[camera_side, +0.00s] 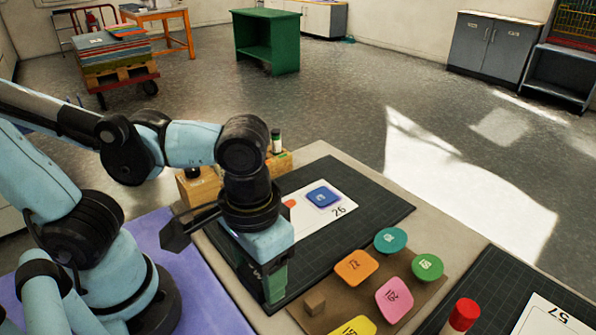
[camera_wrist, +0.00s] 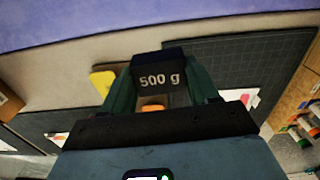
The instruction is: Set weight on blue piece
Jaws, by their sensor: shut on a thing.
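The blue piece (camera_side: 322,196) lies on a white card (camera_side: 341,207) marked 26, on a dark cutting mat (camera_side: 385,207). A red piece (camera_side: 289,204) shows on the same card, partly hidden by my arm. My gripper (camera_side: 274,287) has green fingers pointing down, at the mat's near edge and nearer the camera than the blue piece. In the wrist view, my gripper (camera_wrist: 160,85) is shut on a black weight (camera_wrist: 160,73) marked 500 g. I cannot make out the weight in the side view.
A red-capped stick (camera_side: 462,315) stands near a second mat (camera_side: 490,290). A wooden holder (camera_side: 200,187) stands behind my gripper. The mat right of the card is clear.

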